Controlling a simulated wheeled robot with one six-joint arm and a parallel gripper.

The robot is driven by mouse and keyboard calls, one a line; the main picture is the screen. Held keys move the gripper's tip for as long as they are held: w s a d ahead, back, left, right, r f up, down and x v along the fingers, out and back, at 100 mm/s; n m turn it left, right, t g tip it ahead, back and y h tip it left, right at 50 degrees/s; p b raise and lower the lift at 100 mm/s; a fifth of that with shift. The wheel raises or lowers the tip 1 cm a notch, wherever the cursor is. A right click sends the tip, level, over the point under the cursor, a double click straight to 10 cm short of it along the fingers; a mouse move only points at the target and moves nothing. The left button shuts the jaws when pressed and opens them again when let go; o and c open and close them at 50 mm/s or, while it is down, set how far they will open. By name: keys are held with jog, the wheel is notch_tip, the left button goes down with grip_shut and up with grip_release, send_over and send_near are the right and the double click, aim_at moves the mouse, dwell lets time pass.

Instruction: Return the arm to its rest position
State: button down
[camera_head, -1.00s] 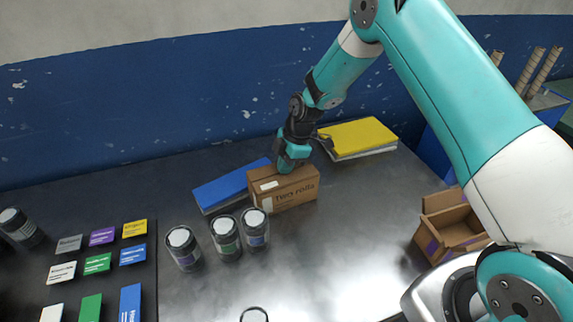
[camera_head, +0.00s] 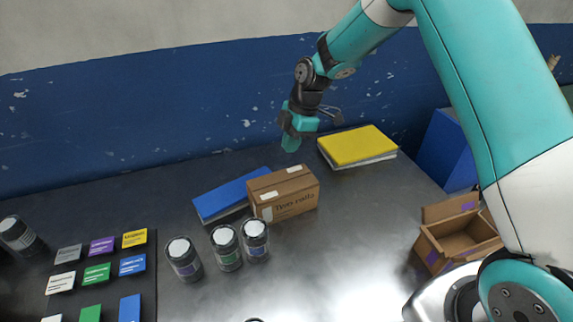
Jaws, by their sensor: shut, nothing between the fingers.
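My arm reaches in from the right in the head view. My gripper (camera_head: 291,143) hangs in the air above and behind the small cardboard box, apart from it. It is shut with nothing held.
A blue book (camera_head: 222,196) lies left of the box and a yellow one (camera_head: 357,145) lies right of it. Several lidded jars (camera_head: 226,248) stand in front. An open carton (camera_head: 460,238) is at the right. Coloured cards (camera_head: 98,273) lie at the left.

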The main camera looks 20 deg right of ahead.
jog(key=s+a+r+m, duration=0.4)
jog(key=s+r+m, duration=0.2)
jog(key=s+r, duration=0.8)
jog(key=s+a+r+m+y, duration=0.1)
jog(key=s+m, duration=0.5)
jog(key=s, duration=1.2)
jog(key=shift+s+a+r+b, duration=0.3)
jog(key=shift+s+r+b, duration=0.05)
jog(key=shift+r, duration=0.2)
